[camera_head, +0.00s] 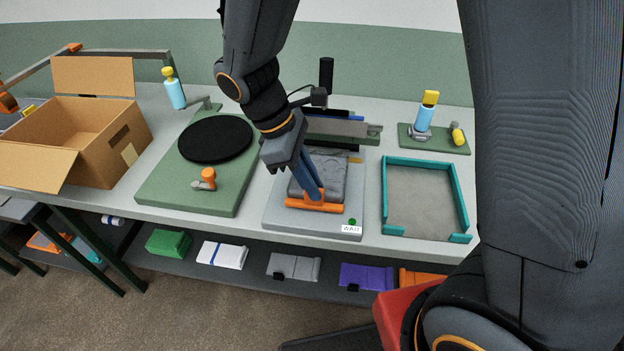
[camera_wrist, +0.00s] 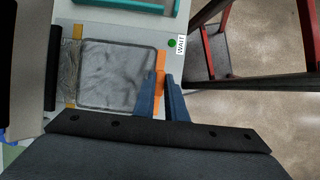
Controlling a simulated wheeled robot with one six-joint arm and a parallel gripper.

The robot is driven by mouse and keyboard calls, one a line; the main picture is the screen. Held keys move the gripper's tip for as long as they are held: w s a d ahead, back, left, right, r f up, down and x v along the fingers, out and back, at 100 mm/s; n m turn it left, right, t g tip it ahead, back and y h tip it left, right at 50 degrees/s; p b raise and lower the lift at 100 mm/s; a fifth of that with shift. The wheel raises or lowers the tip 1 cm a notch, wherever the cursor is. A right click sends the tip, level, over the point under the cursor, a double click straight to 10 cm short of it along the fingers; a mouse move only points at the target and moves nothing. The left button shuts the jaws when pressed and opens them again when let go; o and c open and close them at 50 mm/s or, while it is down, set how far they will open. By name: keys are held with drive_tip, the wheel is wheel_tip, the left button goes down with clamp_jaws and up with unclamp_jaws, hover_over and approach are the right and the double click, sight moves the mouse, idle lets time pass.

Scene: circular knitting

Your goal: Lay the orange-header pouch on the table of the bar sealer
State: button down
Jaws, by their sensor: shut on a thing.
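The pouch is grey and see-through with an orange header (camera_head: 327,207). It lies flat, or nearly so, over the grey table of the bar sealer (camera_head: 278,214). Its body (camera_wrist: 115,75) shows in the wrist view, its far end near the sealer's bar. My gripper (camera_head: 316,196) is shut on the orange header at the pouch's near edge. In the wrist view my blue fingers (camera_wrist: 164,95) pinch the header. I cannot tell whether the whole pouch touches the table. A WAIT label (camera_head: 351,229) with a green dot sits at the table's front right corner.
A teal-rimmed tray (camera_head: 466,209) stands close on the right. A green board with a black disc (camera_head: 215,138) is on the left, beyond it an open cardboard box (camera_head: 83,140). The sealer's bar (camera_head: 340,128) is behind the pouch. Folded items (camera_head: 222,255) lie on the shelf below.

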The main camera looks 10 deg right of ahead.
drive_tip(key=shift+f, duration=0.55)
idle(0.4)
drive_tip(key=c, duration=1.7)
unclamp_jaws()
drive_tip(key=b+v, duration=0.2)
drive_tip(key=v, duration=0.5)
drive_tip(key=shift+a+r, duration=0.15)
drive_tip(key=shift+r, duration=0.2)
